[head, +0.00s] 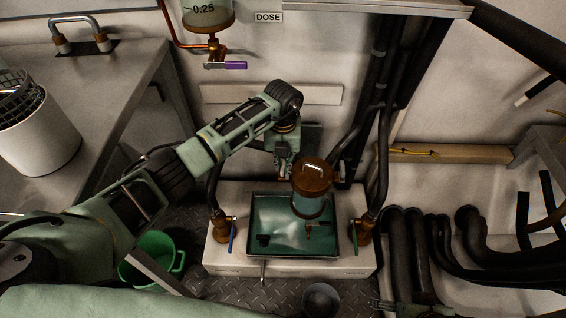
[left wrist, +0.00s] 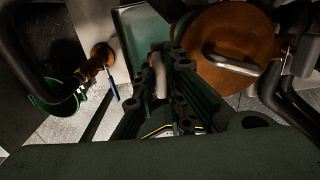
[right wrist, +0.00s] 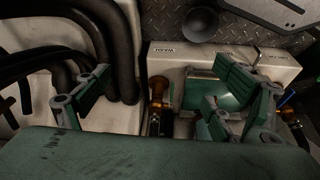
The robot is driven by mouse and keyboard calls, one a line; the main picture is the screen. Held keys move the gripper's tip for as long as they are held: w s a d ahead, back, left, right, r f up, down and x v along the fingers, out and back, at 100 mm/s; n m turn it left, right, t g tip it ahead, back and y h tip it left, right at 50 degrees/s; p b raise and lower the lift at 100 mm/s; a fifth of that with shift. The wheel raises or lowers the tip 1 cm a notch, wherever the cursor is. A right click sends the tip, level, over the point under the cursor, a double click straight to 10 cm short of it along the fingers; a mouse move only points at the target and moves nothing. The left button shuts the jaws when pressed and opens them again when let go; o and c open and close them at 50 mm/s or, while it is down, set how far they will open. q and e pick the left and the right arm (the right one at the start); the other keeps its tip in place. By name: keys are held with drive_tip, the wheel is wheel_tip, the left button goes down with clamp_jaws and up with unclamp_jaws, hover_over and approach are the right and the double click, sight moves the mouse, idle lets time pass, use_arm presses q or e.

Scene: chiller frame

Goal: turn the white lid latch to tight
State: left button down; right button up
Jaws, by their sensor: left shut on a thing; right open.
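A canister with a round copper-brown lid (head: 313,174) stands in the green tray. In the left wrist view the lid (left wrist: 238,28) fills the upper right and carries a metal handle (left wrist: 230,64). My left gripper (head: 284,172) is at the lid's left edge, reaching down from behind. In the left wrist view its fingers (left wrist: 166,62) are shut on a small whitish piece (left wrist: 159,76) beside the lid, which looks like the white latch. The fingers hide most of it, so its setting cannot be read. My right gripper (right wrist: 160,78) is open and empty, its fingers wide apart.
The green tray (head: 262,208) sits in a white block (head: 222,262). Copper valves with a blue handle (head: 232,236) and a green handle (head: 356,237) flank it. Black hoses crowd the right side. A green bucket (head: 132,268) stands at lower left.

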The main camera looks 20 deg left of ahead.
use_arm(q)
drive_tip(key=shift+m, duration=1.8)
drive_tip(key=shift+a+m, duration=0.1)
drive_tip(key=shift+m, duration=0.4)
drive_tip(key=shift+m+b, duration=0.45)
drive_tip(key=shift+m, duration=0.35)
drive_tip(key=m, duration=0.2)
drive_tip(key=shift+m+b, duration=0.35)
drive_tip(key=shift+m, duration=0.05)
drive_tip(key=m+b, duration=0.1)
drive_tip(key=m, duration=0.3)
drive_tip(key=shift+m, duration=0.3)
drive_tip(key=m+b, duration=0.1)
drive_tip(key=m, duration=0.2)
drive_tip(key=shift+m+b, duration=0.3)
drive_tip(key=shift+m, duration=0.3)
use_arm(e)
drive_tip(key=w+a+r+t+y, duration=0.1)
drive_tip(key=w+a+r+t, duration=0.1)
drive_tip(key=w, duration=0.4)
drive_tip(key=shift+w+r+t, duration=0.25)
drive_tip(key=shift+r+t, duration=0.4)
drive_tip(key=shift+t, duration=0.35)
